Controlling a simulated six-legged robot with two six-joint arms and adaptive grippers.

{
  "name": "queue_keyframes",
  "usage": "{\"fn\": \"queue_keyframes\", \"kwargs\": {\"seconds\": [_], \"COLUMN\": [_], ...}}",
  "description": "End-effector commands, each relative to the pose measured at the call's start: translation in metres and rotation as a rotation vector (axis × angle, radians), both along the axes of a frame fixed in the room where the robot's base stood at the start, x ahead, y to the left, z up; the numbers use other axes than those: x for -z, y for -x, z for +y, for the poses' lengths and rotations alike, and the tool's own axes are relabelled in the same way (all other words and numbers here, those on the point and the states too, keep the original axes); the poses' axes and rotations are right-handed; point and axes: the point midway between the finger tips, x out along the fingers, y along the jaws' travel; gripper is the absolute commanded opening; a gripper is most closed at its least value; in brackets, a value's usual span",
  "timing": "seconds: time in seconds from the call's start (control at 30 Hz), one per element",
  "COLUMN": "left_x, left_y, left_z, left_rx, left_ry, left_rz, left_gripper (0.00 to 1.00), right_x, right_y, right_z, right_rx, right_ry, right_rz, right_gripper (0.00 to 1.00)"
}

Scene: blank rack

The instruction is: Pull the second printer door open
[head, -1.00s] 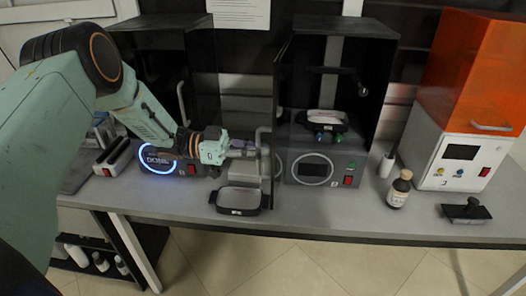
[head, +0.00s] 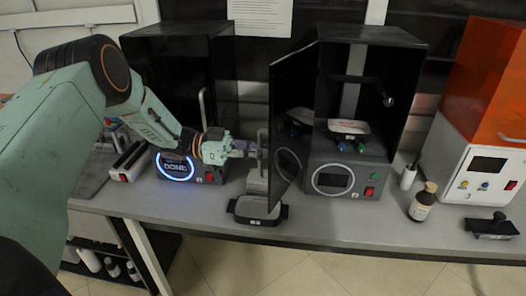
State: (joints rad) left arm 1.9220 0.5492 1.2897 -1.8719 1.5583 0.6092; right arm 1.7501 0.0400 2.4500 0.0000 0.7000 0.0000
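The second printer (head: 345,182) is the middle black cabinet with a grey base and a dark round screen. Its dark door (head: 285,110) stands open, swung out to the left from the cabinet's left side; its inner face mirrors the build parts. Inside, a pale plate (head: 348,127) sits above the base. My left gripper (head: 246,149) is on the outer side of the door, its fingers pointing right at the door's pale vertical handle (head: 262,140). The fingers are too small to tell whether they grip it. My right gripper is not in view.
A first printer (head: 207,168) with a glowing "DONE" ring stands at left, behind my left arm. A black tray (head: 256,210) lies below the gripper. A brown bottle (head: 422,202), a black tool (head: 492,226) and an orange-hooded machine (head: 480,170) are at right.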

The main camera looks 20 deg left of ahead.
Motion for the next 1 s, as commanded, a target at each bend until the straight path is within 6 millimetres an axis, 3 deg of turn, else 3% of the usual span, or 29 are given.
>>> {"fn": "queue_keyframes", "kwargs": {"seconds": [0.43, 0.47, 0.6, 1.0], "left_x": [0.002, 0.002, 0.002, 0.000], "left_y": [0.002, 0.002, 0.002, 0.003], "left_z": [0.001, 0.002, 0.002, 0.013], "left_rx": [0.005, 0.005, 0.004, -0.002], "left_ry": [-0.001, -0.001, -0.001, 0.000], "left_rz": [0.005, 0.005, 0.004, -0.001], "left_gripper": [0.00, 0.09, 0.19, 0.19], "right_x": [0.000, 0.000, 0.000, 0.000], "right_y": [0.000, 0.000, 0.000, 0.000], "right_z": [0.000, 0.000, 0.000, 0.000], "right_rx": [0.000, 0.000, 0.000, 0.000], "right_ry": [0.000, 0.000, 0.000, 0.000], "right_rz": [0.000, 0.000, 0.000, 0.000], "right_gripper": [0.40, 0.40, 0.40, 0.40]}}
